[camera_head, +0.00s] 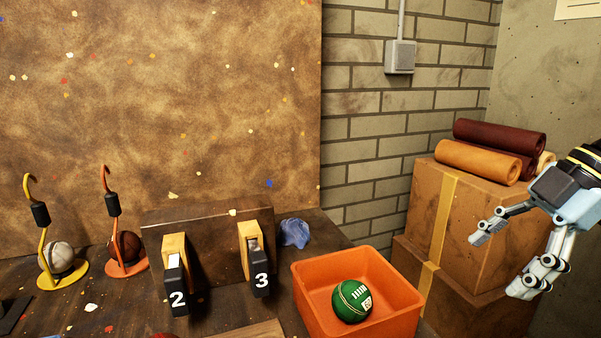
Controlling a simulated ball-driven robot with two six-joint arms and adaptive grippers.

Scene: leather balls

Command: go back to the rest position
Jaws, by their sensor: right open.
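My right gripper (498,262) comes in at the right edge. Its two fingers are spread apart with nothing between them. It hangs in front of the stacked cardboard boxes, to the right of the orange bin and clear of it. A green ball (352,300) with white markings lies inside the orange bin (309,299). My left gripper is not in this view.
A white ball (57,258) and a brown ball (125,247) sit on hooked stands at left. Black holders numbered 2 (177,289) and 3 (259,274) stand mid-table near a blue crumpled cloth (295,232). Leather rolls (478,160) lie on the cardboard boxes (480,211).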

